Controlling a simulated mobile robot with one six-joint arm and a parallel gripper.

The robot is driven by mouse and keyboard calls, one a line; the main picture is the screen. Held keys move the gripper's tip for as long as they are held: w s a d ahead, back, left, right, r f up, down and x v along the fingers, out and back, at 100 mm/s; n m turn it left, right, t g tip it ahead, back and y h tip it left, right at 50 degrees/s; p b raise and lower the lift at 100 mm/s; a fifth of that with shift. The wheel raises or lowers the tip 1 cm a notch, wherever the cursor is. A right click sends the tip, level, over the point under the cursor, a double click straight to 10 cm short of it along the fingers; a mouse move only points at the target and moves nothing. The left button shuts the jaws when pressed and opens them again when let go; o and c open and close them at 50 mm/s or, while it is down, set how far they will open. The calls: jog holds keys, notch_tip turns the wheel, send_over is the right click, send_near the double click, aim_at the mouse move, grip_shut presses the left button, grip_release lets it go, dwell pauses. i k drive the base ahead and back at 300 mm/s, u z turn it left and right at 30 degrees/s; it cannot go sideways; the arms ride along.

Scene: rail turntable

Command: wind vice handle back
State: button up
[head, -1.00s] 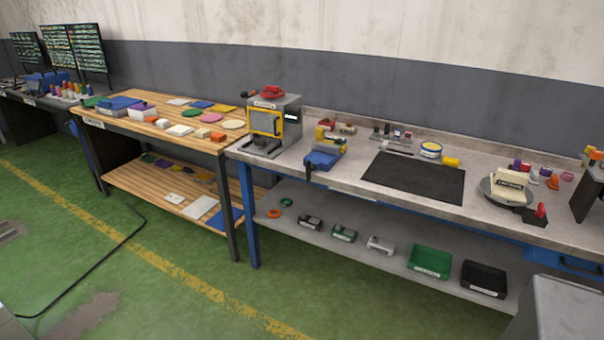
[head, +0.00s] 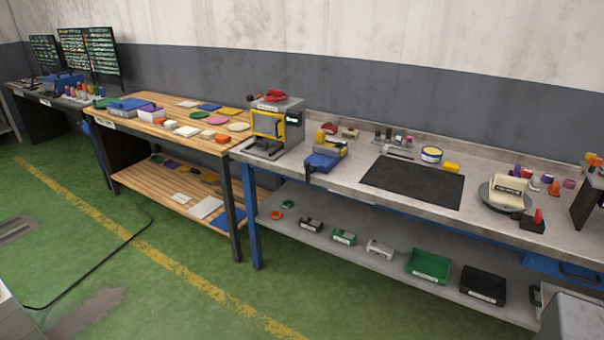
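A small vice (head: 325,157) with a blue body and a yellow part sits on the grey workbench, near its front edge. It is right of a grey machine with a yellow-framed door. A dark piece hangs at the vice's front left and may be its handle (head: 308,173); it is too small to tell how far it is wound. My gripper is not in view.
A black mat (head: 412,182) lies right of the vice on the grey bench (head: 400,212). The grey machine (head: 273,128) stands close on its left. A wooden table (head: 165,128) adjoins at left. Bins, including a green one (head: 428,266), sit on the lower shelf. Green floor in front is open.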

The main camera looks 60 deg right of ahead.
aim_at(308, 170)
jog(key=z, duration=0.1)
jog(key=i, duration=0.95)
jog(key=u, duration=0.05)
